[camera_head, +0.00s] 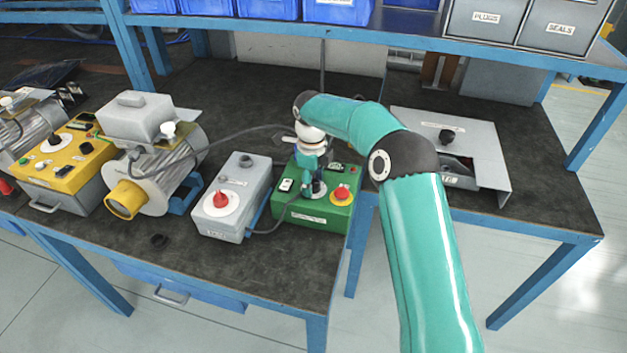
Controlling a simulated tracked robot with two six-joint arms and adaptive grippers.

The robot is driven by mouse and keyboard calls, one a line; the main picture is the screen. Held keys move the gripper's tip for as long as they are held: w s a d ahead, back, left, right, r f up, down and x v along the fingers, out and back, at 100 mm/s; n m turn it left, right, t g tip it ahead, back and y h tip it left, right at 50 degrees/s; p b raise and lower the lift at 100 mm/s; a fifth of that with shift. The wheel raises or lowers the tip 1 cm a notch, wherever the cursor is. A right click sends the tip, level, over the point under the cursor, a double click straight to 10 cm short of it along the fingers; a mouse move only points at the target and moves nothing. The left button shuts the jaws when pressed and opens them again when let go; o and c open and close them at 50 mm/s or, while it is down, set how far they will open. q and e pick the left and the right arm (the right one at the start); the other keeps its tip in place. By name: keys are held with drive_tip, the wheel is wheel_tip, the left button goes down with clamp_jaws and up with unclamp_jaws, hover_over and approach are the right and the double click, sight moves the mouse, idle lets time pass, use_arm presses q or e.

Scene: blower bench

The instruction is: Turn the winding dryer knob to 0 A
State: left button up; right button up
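A green box (311,217) with a label on its front stands near the bench's front edge; I take it to be the winding dryer. Its top has a red button on a yellow base (343,194), a white switch plate (286,185) and a dark display. My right gripper (318,188) points down over the middle of the box's top. Its fingertips are at or just above the panel there. It hides the knob, so I cannot read the setting. The fingers are too small to tell open from shut. My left gripper is out of view.
A grey box (232,205) with a red knob (221,200) stands just left of the green box, cables nearby. A motor (165,165) and a yellow box (62,165) stand farther left. A grey metal panel (420,120) lies right. A shelf with bins (487,22) runs above.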

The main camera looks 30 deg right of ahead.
clamp_jaws()
